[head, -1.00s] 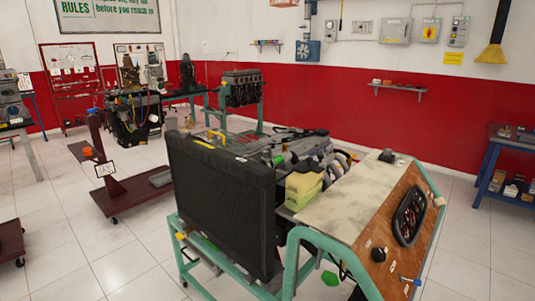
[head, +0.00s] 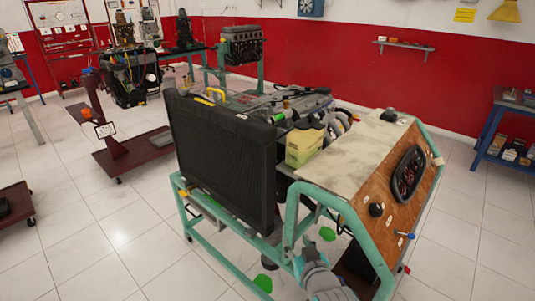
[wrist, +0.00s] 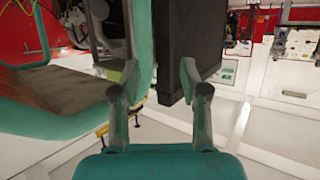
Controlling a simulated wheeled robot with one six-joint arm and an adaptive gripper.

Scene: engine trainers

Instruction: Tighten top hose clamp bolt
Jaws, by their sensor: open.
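The engine trainer stands in the head view with a large black radiator (head: 222,160) at its front and the engine (head: 290,105) behind it on a green frame (head: 290,215). I cannot make out the top hose clamp or its bolt in either view. My gripper (wrist: 160,80) is open and empty in the wrist view, its two fingers apart. Beyond the fingers are a dark panel, probably the radiator (wrist: 190,35), and a green frame tube (wrist: 138,45). A grey part of my arm shows low in the head view, in front of the frame.
A sloped wooden instrument panel (head: 385,185) with a pale top board is at the trainer's right. A yellow-green box (head: 304,147) sits beside the engine. A dark red wheeled stand (head: 130,150) is at the left. Tiled floor is open at front left.

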